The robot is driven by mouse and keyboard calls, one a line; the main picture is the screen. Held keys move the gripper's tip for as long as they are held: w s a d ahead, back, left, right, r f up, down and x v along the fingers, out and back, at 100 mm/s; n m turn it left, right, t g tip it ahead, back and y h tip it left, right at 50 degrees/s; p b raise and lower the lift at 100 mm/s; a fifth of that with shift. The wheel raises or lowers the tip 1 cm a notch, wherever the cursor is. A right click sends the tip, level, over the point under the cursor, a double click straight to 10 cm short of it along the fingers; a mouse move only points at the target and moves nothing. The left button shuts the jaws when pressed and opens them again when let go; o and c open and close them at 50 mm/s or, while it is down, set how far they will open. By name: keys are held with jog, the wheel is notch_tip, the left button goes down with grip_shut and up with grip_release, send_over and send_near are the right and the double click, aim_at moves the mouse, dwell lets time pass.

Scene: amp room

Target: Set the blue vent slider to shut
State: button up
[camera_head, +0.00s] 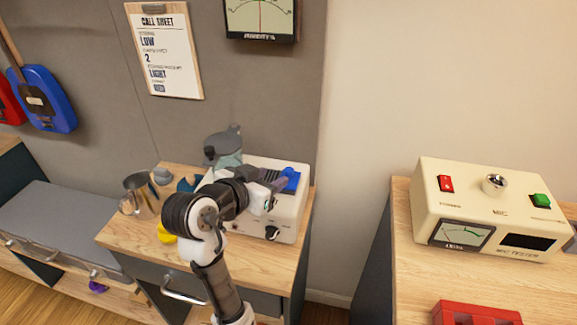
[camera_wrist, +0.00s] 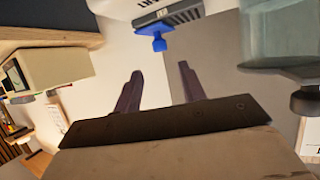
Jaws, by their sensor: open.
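A white box (camera_head: 287,219) with a dark knob on its front stands on the wooden cabinet, partly hidden behind my arm. The blue vent slider (camera_head: 291,180) shows on its top right in the head view. In the wrist view the blue slider (camera_wrist: 155,30) sits beside dark vent slots (camera_wrist: 185,17) on the white box, with a small label too small to read. My gripper (camera_wrist: 160,70) is open and empty, its two dark fingers pointing toward the slider with a visible gap before it. In the head view my gripper (camera_head: 280,185) is close beside the slider.
A grey-green jug (camera_head: 226,145) stands behind my arm, close to the white box. A metal pitcher (camera_head: 142,194) and a yellow item (camera_head: 166,234) are to the left. A cream tester (camera_head: 490,208) stands on the right cabinet. A call sheet (camera_head: 165,50) hangs on the wall.

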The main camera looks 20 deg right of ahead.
aim_at(289, 169)
jog(key=p+x, duration=0.1)
jog(key=x, duration=0.8)
jog(key=shift+w+d+f+p, duration=0.2)
jog(key=shift+w+p, duration=0.05)
jog(key=shift+p, duration=0.05)
jog(key=shift+c, duration=0.3)
grip_shut()
